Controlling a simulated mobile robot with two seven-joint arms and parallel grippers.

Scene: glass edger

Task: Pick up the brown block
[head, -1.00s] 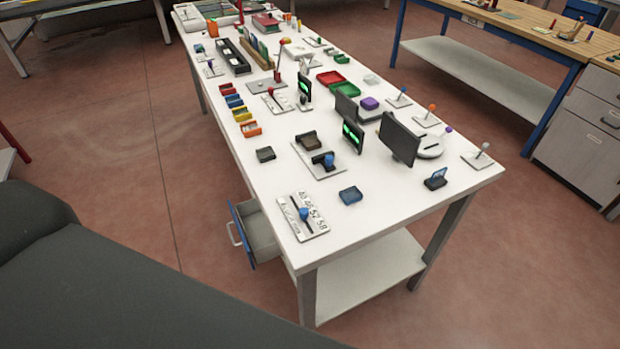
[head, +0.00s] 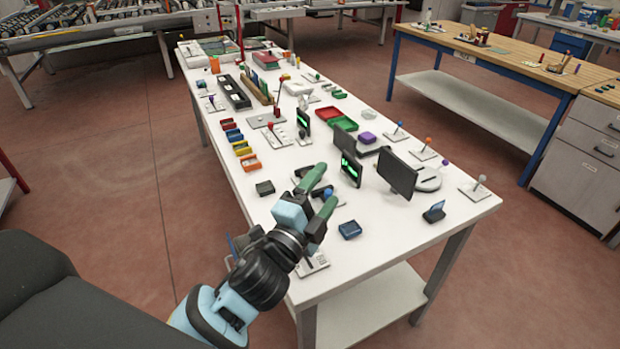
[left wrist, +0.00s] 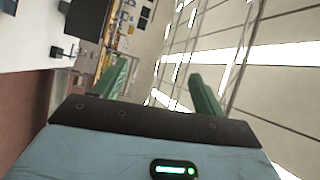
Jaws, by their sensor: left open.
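My left gripper (head: 325,184) is in the head view over the near half of the white table. Its two green fingers are apart with nothing held between them. The brown block (head: 302,171) is mostly hidden behind the upper finger; only a dark part of it shows. I cannot tell how far the gripper is above it. In the left wrist view my left gripper's fingers (left wrist: 162,80) are also apart, pointing away over the table edge, and the brown block cannot be made out there. My right gripper is not in view.
The white table (head: 235,215) is crowded. A small dark box (head: 265,187) lies left of the gripper and a blue box (head: 350,230) lies to the right. Dark screens (head: 397,172) stand upright further right. Bare table shows near the front right corner.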

